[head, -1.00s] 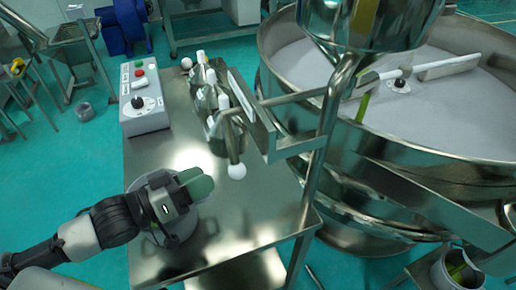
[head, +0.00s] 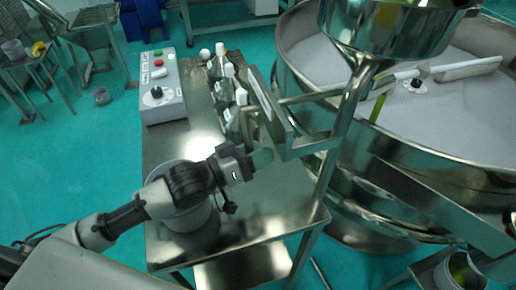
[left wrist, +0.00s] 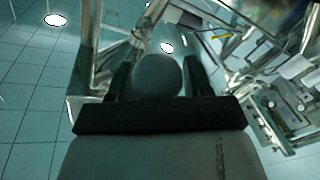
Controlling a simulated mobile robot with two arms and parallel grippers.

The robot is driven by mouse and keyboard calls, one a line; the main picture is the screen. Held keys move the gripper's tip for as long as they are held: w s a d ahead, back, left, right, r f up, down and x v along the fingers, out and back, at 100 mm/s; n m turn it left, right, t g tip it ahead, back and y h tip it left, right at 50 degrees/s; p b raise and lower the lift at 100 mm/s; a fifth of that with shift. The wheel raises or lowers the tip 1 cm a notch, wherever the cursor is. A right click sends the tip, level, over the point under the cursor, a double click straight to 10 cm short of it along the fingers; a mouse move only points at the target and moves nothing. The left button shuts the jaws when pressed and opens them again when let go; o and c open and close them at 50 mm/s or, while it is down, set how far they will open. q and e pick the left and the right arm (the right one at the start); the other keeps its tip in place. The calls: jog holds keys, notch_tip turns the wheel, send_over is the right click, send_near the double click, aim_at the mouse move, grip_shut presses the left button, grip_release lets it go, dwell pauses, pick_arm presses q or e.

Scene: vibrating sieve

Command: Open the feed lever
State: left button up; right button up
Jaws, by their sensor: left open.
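The feed lever hangs beside the hopper's bracket; in the head view its short rod (head: 247,130) shows and its ball knob is hidden behind my left gripper (head: 260,158). In the left wrist view a round ball (left wrist: 157,77), grey in shadow, lies between the two dark fingers of my left gripper (left wrist: 158,72). It looks like the lever's knob. The fingers stand apart on either side of it; whether they touch it I cannot tell. My right gripper is not in view.
The steel table (head: 270,205) carries a control box (head: 163,100), several white-capped bottles (head: 220,75) and a round grey pot (head: 190,218). The large round sieve (head: 400,150) and the steel hopper (head: 385,30) stand at the right. The table's front right is clear.

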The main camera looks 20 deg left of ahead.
pick_arm(q)
jog(key=shift+w+d, duration=0.1)
grip_shut()
jog(key=s+r+n+p, duration=0.1)
jog(key=p, duration=0.1)
jog(key=d+n+p, duration=0.1)
jog(key=p, duration=0.2)
jog(key=shift+s+r+n, duration=0.4)
grip_release()
jog(key=shift+d, duration=0.1)
jog(key=shift+f, duration=0.1)
